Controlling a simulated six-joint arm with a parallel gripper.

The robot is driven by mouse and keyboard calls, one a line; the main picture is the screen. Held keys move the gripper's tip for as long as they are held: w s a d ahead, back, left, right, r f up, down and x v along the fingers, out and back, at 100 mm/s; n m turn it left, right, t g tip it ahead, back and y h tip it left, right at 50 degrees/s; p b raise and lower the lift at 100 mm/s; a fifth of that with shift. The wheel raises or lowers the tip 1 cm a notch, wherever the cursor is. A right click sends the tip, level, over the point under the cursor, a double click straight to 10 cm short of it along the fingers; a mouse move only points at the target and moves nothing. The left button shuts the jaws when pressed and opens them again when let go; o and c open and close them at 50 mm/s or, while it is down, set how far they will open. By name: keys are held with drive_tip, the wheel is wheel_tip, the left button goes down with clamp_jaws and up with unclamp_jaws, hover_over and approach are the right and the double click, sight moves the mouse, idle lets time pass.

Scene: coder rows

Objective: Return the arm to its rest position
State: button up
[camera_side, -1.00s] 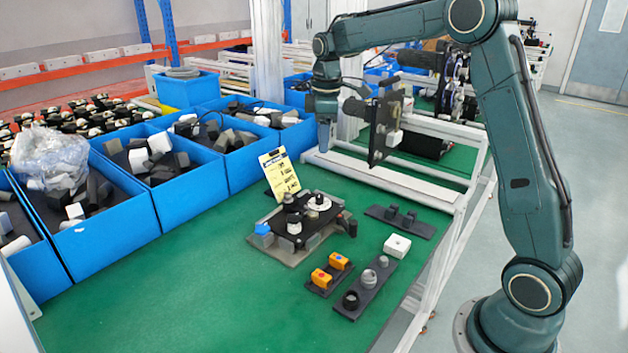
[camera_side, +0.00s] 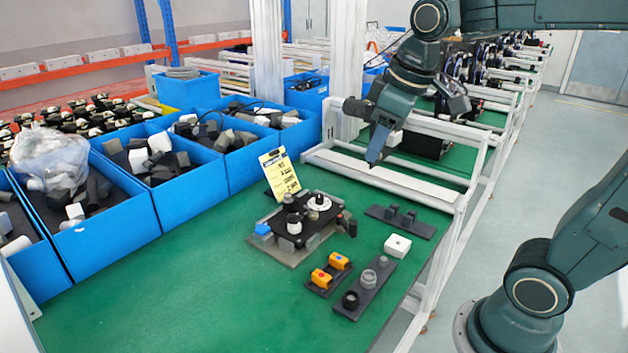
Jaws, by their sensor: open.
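My gripper (camera_side: 377,150) hangs above the far edge of the green table (camera_side: 190,290), close to the white frame bars in the picture. It is open, with nothing visible in it. Its fingers point down and slightly left, and one finger hides part of the other. My arm reaches in from the upper right, with its upper links partly outside the picture. The assembly fixture (camera_side: 300,225) stands below and to the left of the gripper, apart from it.
Blue bins (camera_side: 185,200) of parts line the left side. A yellow card (camera_side: 279,173) stands behind the fixture. Two orange-topped parts (camera_side: 330,270), a dark strip (camera_side: 365,290), a white block (camera_side: 397,245) and a dark plate (camera_side: 402,221) lie right of it. White frame bars (camera_side: 400,184) border the far edge.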

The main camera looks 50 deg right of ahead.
drive_tip(key=s+a+f+m+t, duration=0.1)
drive_tip(key=s+f, duration=0.1)
drive_tip(key=s, duration=0.3)
drive_tip(key=s+a+f+m, duration=0.1)
drive_tip(key=s+f, duration=0.1)
drive_tip(key=s, duration=0.4)
drive_tip(key=shift+a+m+t, duration=0.4)
